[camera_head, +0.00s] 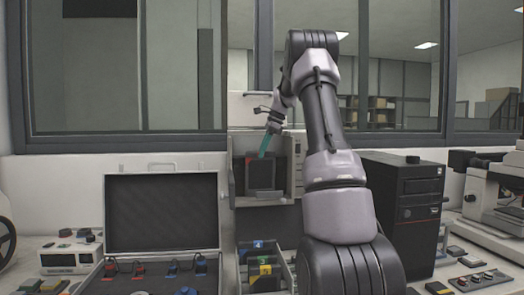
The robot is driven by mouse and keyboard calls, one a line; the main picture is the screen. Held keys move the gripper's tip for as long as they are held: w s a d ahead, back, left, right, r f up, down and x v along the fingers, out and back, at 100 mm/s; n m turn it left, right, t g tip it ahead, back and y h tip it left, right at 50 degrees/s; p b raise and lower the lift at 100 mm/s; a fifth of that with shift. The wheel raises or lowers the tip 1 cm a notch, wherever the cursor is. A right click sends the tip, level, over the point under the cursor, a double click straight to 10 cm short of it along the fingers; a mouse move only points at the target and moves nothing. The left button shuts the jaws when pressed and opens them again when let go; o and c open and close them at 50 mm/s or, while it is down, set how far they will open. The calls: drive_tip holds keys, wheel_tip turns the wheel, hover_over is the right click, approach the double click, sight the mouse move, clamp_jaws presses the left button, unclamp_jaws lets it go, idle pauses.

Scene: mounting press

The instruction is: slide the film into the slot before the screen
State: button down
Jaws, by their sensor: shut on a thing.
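My gripper (269,122) is at the upper middle of the head view, shut on a thin teal film (265,146). The film hangs tilted below the jaws, in front of the open box of the press (296,170). A dark screen (260,172) in a frame stands inside that box. The film's lower end overlaps the top of the screen in the picture. I cannot tell whether it touches the screen or has entered the slot. The slot itself is too small to make out.
An open black case (161,212) with cables stands at left. A tray with coloured blocks (264,270) is below the press. A black computer tower (405,205) stands right of my arm, and a microscope (495,195) is at far right. Windows are behind.

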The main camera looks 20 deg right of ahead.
drive_tip(key=c, duration=0.7)
unclamp_jaws()
drive_tip(key=shift+c, duration=0.2)
drive_tip(key=v, duration=1)
drive_tip(key=shift+d+r, duration=0.15)
drive_tip(key=shift+r, duration=0.2)
drive_tip(key=shift+s, duration=0.1)
